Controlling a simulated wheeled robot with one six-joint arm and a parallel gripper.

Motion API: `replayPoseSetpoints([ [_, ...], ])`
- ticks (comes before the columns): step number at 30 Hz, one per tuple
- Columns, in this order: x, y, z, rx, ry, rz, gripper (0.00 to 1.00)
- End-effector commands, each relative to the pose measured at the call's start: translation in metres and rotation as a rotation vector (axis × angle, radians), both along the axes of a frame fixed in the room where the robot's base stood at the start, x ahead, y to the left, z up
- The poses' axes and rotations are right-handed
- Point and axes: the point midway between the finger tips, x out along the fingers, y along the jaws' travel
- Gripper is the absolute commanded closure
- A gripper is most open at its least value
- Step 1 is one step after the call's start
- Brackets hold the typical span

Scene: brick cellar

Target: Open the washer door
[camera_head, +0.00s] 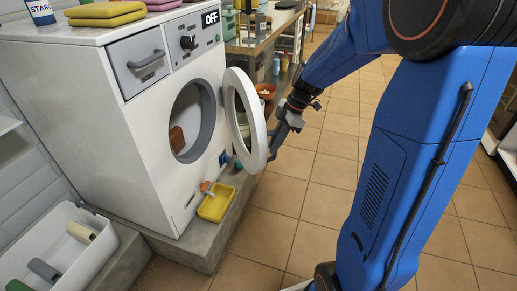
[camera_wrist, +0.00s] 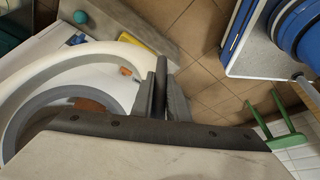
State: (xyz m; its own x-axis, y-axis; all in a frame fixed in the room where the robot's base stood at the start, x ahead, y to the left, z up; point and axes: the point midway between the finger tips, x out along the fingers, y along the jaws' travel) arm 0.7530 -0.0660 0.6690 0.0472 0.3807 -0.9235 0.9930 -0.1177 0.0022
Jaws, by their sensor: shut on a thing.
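The white washer (camera_head: 135,145) stands on a low grey plinth. Its round door (camera_head: 260,128) is swung well out from the opening, its hinge side still next to the front panel. My gripper (camera_head: 279,133) is at the door's outer right edge, shut on what looks like the door handle; the handle is mostly hidden by the fingers. In the wrist view the fingers (camera_wrist: 166,92) close beside the curved white door rim (camera_wrist: 62,66). The panel display (camera_head: 211,18) reads OFF.
A yellow tray (camera_head: 216,204) sits on the plinth (camera_head: 190,248) below the door. A white bin (camera_head: 95,240) with bottles stands at left. Folded yellow cloths (camera_head: 105,12) lie on top. A workbench (camera_head: 262,40) stands behind. Tiled floor (camera_head: 310,200) is clear to the right.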

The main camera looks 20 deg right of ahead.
Motion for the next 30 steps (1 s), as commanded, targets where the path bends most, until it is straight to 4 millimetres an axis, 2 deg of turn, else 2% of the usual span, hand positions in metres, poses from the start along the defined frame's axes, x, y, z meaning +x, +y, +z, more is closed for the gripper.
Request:
replayPoseSetpoints([
  [1,0.003,-0.013,0.0,0.0,0.002,0.02,1.0],
  [8,0.021,-0.066,-0.001,0.0,0.002,0.154,1.0],
  [18,0.063,-0.146,-0.001,-0.001,0.001,0.375,1.0],
  [24,0.087,-0.179,-0.001,-0.001,0.002,0.445,1.0],
  [30,0.105,-0.197,-0.001,-0.001,0.002,0.445,1.0],
])
